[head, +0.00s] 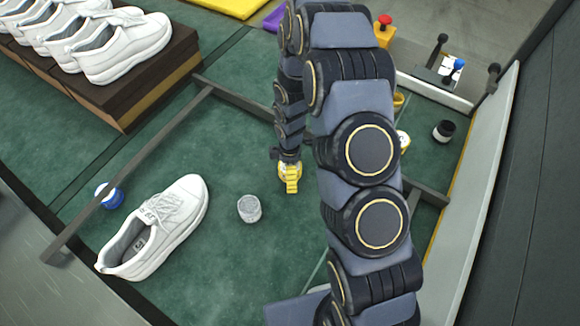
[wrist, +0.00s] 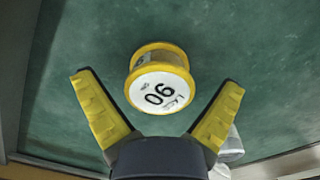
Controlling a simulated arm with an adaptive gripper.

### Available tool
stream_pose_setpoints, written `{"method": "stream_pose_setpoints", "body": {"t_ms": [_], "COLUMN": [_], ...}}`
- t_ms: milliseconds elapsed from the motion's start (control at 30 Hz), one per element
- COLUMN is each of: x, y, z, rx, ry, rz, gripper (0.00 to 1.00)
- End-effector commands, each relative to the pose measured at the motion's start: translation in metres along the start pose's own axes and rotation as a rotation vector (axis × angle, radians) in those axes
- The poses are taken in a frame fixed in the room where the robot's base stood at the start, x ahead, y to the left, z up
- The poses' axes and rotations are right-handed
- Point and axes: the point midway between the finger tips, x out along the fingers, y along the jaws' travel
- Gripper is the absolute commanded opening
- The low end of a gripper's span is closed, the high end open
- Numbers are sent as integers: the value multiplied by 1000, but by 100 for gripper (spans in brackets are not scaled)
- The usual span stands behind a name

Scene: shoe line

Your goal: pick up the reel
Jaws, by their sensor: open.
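A reel with yellow rims and a white label face marked with black digits (wrist: 160,90) is in the middle of the wrist view, above the green surface in the picture. My gripper (wrist: 158,79) is open, with one yellow finger on each side of the reel and clear gaps between. The fingers do not touch it. In the head view my gripper (head: 291,182) is low over the green mat, at the end of my arm. There I cannot clearly separate the yellow reel from the yellow fingers.
A grey-white cylinder (head: 249,208) stands left of my gripper. A white shoe (head: 155,228) and a blue-and-white round item (head: 109,196) are farther left. A black jar (head: 443,131) is at right. Dark bars (head: 140,165) cross the green mat (head: 235,270). A brown box (head: 120,105) carries several shoes.

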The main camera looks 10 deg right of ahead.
Motion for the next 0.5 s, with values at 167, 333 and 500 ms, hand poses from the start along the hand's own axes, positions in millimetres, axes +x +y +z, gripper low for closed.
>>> {"method": "stream_pose_setpoints", "body": {"t_ms": [167,333,500], "x": [-1,-1,-1], "y": [0,0,0], "z": [0,0,0], "rx": [1,1,1], "ry": [0,0,0], "rz": [1,1,1], "gripper": [71,28,28]}}
